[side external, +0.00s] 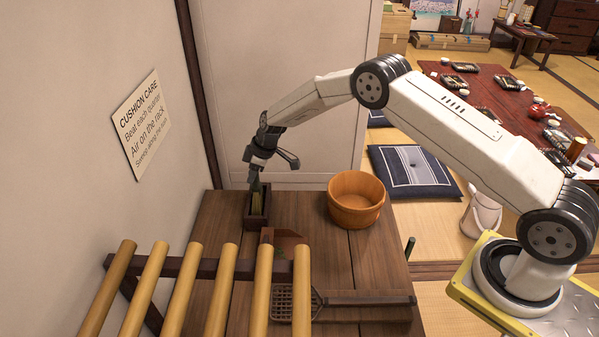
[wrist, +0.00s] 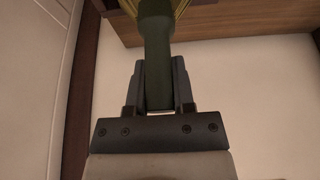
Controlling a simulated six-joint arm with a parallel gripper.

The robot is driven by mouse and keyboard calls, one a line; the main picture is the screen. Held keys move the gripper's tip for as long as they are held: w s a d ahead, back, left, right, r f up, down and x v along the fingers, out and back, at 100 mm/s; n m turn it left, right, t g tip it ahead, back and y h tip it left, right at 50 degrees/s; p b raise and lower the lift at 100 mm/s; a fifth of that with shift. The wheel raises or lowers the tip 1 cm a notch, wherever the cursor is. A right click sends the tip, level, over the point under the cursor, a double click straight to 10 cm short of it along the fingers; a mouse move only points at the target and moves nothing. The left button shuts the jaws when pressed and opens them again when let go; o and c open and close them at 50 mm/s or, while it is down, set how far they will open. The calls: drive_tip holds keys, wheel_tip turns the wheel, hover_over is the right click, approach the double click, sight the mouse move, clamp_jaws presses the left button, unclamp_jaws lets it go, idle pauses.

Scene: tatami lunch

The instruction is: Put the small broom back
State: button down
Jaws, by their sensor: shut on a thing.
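The small broom has a dark green handle and yellowish bristles (side external: 258,203). My gripper (side external: 255,175) points down and is shut on the handle, above a dark, narrow, open-topped box (side external: 257,222) at the back left of the wooden bench. The bristles show at the mouth of the box, bristle end down; how deep they sit in it I cannot tell. In the wrist view the fingers of my gripper (wrist: 160,75) close on either side of the green handle (wrist: 157,60), with a little of the bristles at the top edge.
A round wooden tub (side external: 356,201) stands right of the box. A bamboo rack (side external: 181,290) crosses the front left. A mesh-headed beater (side external: 295,303) lies at the front of the bench (side external: 325,255). A wall with a cushion care sign (side external: 141,123) rises at left.

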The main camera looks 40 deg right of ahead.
drive_tip(key=shift+c, duration=1.9)
unclamp_jaws()
drive_tip(key=shift+r, duration=0.1)
drive_tip(key=v, duration=0.7)
drive_tip(key=shift+r, duration=0.3)
drive_tip(key=shift+s+d, duration=0.1)
drive_tip(key=shift+s, duration=0.05)
